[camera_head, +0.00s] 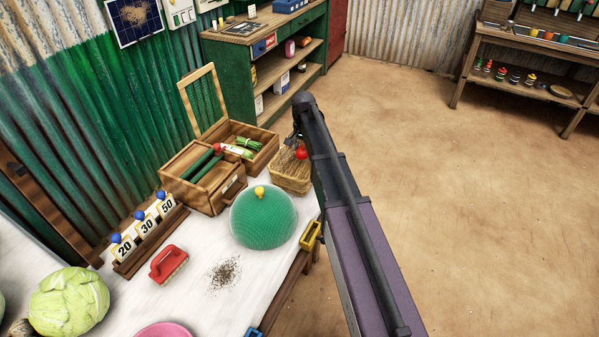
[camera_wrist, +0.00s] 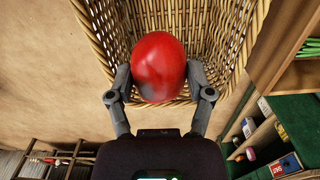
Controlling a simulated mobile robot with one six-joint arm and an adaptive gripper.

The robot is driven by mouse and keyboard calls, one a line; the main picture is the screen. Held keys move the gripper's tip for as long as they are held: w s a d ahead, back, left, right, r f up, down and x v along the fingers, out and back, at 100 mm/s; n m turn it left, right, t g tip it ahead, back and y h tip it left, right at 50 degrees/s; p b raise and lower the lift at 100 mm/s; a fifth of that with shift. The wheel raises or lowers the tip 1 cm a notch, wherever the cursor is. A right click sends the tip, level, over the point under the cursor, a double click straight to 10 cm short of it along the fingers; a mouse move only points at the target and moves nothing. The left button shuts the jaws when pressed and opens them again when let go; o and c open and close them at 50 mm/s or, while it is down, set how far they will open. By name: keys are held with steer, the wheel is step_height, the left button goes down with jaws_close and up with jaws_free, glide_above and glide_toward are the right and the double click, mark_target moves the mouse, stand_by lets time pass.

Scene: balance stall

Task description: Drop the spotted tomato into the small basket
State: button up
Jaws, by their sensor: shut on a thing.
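The tomato (camera_wrist: 159,68) is red and held between the two fingers of my gripper (camera_wrist: 160,88) in the wrist view. No spots can be made out on the side that shows. In the head view the tomato (camera_head: 301,153) is a small red shape over the wicker basket (camera_head: 291,178). The basket's woven wall (camera_wrist: 105,30) fills the upper part of the wrist view behind the tomato. My gripper (camera_head: 298,146) is partly hidden by my arm in the head view. I cannot tell how far the tomato is above the basket's bottom.
An open wooden box (camera_head: 203,190) with bottles and green bundles stands left of the basket. A green mesh dome (camera_head: 263,219) stands in front. The floor at right is clear.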

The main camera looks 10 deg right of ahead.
steer(key=shift+f+b, duration=0.45)
steer(key=shift+f, duration=0.2)
steer(key=o, duration=1.1)
steer(key=shift+o, duration=0.2)
steer(key=shift+r, duration=0.15)
